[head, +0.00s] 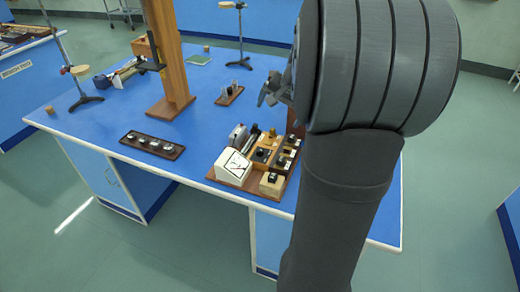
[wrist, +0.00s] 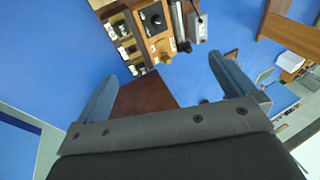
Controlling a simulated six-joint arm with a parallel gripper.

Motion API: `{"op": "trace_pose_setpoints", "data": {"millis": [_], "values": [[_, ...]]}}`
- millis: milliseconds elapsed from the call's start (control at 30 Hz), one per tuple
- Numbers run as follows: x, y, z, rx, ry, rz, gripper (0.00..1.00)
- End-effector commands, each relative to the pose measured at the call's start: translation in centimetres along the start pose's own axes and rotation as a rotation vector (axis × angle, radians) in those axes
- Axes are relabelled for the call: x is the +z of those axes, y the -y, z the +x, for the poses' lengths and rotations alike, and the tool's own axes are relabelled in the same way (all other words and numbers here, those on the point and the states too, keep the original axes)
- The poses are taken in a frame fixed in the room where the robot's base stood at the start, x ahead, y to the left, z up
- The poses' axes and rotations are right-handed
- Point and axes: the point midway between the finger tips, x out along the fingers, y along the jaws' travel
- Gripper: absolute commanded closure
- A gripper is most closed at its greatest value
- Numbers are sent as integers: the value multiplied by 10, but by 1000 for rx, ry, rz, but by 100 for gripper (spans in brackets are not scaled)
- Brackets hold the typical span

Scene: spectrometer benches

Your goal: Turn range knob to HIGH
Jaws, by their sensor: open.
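The instrument board (head: 211,173) stands near the front edge of the blue bench, with a white dial meter (head: 233,166) and several black knobs on wooden blocks. One black knob (head: 272,177) is on the front block. I cannot tell which knob is the range knob, and no HIGH marking is readable. In the wrist view a round black knob (wrist: 153,19) sits on an orange-brown wooden box, beyond the fingertips. My gripper (wrist: 160,68) is open and empty, with its fingers wide apart. In the head view my gripper (head: 270,92) is partly hidden by my arm.
A dark tray with several round pieces (head: 152,145) lies left of the board. A wooden post (head: 166,60) stands behind it. A small rack (head: 229,96) and a retort stand (head: 240,40) are farther back.

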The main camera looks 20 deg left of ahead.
Motion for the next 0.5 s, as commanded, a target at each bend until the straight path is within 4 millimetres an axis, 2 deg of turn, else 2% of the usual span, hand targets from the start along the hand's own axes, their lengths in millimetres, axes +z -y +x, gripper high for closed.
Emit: {"op": "trace_pose_setpoints", "data": {"millis": [100, 200, 500], "values": [[0, 0, -16, 0, -2, -1, 0], [0, 0, -22, 0, -1, 0, 0], [0, 0, -24, 0, 1, 0, 2]]}}
